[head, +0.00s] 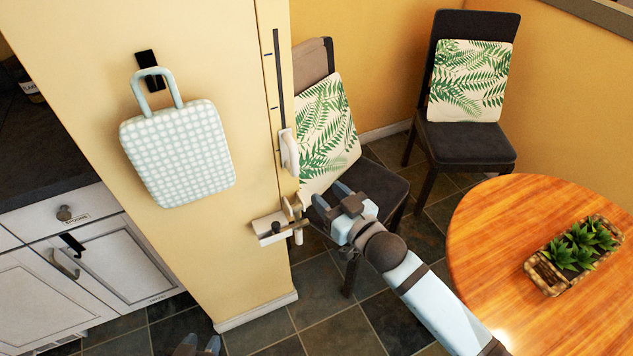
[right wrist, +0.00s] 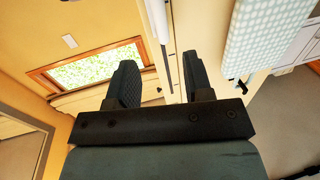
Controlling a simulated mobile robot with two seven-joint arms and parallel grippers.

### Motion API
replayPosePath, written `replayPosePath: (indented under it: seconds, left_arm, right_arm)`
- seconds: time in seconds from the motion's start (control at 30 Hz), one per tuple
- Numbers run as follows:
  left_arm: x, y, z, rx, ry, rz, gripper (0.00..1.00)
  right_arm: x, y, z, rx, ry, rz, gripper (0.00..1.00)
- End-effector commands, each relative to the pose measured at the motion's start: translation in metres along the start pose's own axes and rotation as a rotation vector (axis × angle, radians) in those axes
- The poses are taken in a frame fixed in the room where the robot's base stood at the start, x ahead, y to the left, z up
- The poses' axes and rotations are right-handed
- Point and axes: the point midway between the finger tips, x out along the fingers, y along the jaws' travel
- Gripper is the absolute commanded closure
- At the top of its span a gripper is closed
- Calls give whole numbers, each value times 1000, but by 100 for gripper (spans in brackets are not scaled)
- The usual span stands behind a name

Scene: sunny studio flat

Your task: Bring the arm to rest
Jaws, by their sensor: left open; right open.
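My right arm reaches in from the lower right in the head view. Its gripper (head: 331,197) is open beside the edge of the yellow wall panel, just right of a small white and brown wall fitting (head: 272,228). In the right wrist view the two dark fingers of this gripper (right wrist: 158,75) stand apart. A pale upright strip shows behind the gap between them, and I see nothing gripped. My left gripper (head: 198,346) shows only as fingertips at the bottom edge of the head view. It is open, low over the floor, and mostly out of frame.
A checked bag (head: 178,152) hangs on the panel from a black hook. A white handle (head: 289,152) sits on the panel's edge. Chairs with leaf cushions (head: 470,80) stand behind; a round wooden table (head: 520,215) with a planter (head: 572,256) is at right. Cabinets (head: 110,262) are at left.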

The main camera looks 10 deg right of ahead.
Motion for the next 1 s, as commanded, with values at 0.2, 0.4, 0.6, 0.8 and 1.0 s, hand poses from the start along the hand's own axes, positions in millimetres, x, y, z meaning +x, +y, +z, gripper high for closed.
replayPosePath:
  seconds: [0.2, 0.4, 0.6, 0.8, 1.0]
  left_arm:
    - [0, 1, 0, -4, 0, 0, 57]
    - [0, 1, 0, -3, 0, 0, 57]
    - [0, -1, 1, 3, -2, 0, 57]
    - [-1, -3, 2, 9, -4, -1, 57]
    - [-1, -3, 1, 8, -3, -1, 57]
  right_arm:
    - [-8, 0, 0, 0, 0, 0, 53]
    - [-8, 0, 0, 0, 0, 0, 53]
    - [-8, 0, 0, 0, 0, 0, 53]
    - [-28, -2, 25, 22, -68, 28, 53]
    - [-97, -7, 96, 75, -285, 108, 53]
